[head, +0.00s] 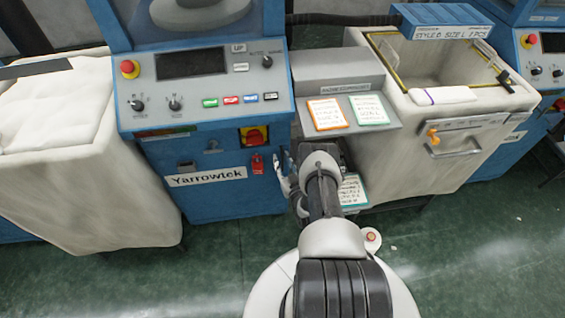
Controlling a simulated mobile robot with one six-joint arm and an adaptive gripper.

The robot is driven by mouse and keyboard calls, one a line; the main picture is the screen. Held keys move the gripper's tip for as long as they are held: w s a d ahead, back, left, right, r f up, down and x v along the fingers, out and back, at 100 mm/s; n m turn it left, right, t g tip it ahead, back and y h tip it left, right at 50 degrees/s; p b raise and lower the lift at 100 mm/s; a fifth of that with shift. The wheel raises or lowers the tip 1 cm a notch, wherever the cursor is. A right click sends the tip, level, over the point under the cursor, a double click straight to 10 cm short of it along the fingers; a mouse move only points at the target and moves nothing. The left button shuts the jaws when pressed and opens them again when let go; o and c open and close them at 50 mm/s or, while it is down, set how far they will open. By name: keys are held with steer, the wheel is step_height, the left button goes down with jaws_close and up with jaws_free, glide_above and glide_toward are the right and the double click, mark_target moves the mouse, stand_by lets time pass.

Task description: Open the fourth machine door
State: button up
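A blue knitting machine (205,110) labelled "Yarrowtek" stands at the centre left in the head view. Its upper blue-framed front (190,30) is cut off by the top edge, so a door and its handle cannot be made out for certain. No number marking it as the fourth machine is readable. My gripper (283,172) is low by the machine's right front edge, close to a small red tag or lock (257,164). Contact cannot be told. My arm partly hides the gripper, and whether its fingers are open or shut is unclear.
A white fabric-covered bin (100,185) stands left. A cream bin (430,150) with a drawer handle stands right, beside a grey stand (338,72) with cards. Another blue machine (545,62) is at far right. Green floor (480,260) is clear in front.

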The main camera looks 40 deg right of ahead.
steer(key=shift+c, duration=0.5)
jaws_close()
